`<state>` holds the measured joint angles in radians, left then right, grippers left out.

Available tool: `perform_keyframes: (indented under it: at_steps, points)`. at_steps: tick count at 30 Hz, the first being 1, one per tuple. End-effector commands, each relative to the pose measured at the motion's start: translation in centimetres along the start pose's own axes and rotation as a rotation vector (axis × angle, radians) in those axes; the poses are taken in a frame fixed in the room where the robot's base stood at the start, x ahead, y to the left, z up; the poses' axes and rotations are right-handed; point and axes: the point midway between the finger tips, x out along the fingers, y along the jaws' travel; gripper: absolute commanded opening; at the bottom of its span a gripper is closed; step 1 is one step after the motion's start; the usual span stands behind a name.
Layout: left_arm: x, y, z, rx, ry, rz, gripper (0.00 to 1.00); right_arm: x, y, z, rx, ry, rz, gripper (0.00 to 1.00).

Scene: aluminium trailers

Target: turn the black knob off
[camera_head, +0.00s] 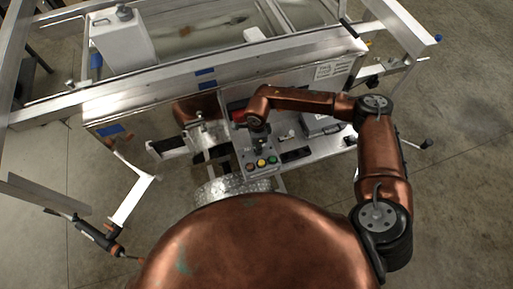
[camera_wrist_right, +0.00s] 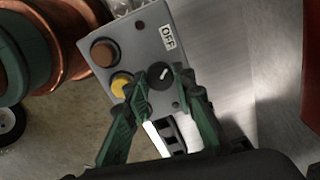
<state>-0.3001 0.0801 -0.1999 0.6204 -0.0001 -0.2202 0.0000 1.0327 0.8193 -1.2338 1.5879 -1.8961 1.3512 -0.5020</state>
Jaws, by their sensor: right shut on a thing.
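The black knob (camera_wrist_right: 161,76) sits on a grey control box (camera_wrist_right: 133,50), with a white mark slanting up and right. A white OFF label (camera_wrist_right: 167,38) is above it in the right wrist view. My right gripper (camera_wrist_right: 166,92) has its green fingers on either side of the knob, shut on it. In the head view the right gripper (camera_head: 259,144) comes down over the back of the control box (camera_head: 263,171) and hides the knob. My left gripper is in neither view.
The aluminium trailer frame (camera_head: 200,72) spans behind the box.

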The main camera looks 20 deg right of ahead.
Motion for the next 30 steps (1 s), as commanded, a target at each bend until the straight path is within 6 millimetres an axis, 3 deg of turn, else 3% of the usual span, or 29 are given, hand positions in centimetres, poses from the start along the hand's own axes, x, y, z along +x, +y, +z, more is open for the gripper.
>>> perform_keyframes:
  at_steps: [9,26,27,30]
  points:
    - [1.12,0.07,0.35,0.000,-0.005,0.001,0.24,0.06,-0.05,0.00,-0.123,0.000,-0.001,0.00]
    - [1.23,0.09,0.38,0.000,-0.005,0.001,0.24,-0.06,-0.04,0.02,-0.148,0.000,-0.001,0.00]
    - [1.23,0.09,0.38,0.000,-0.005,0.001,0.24,-0.06,-0.04,0.02,-0.148,0.000,-0.001,0.26]
    - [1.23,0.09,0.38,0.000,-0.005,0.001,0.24,-0.06,-0.04,0.02,-0.147,0.000,-0.001,0.33]
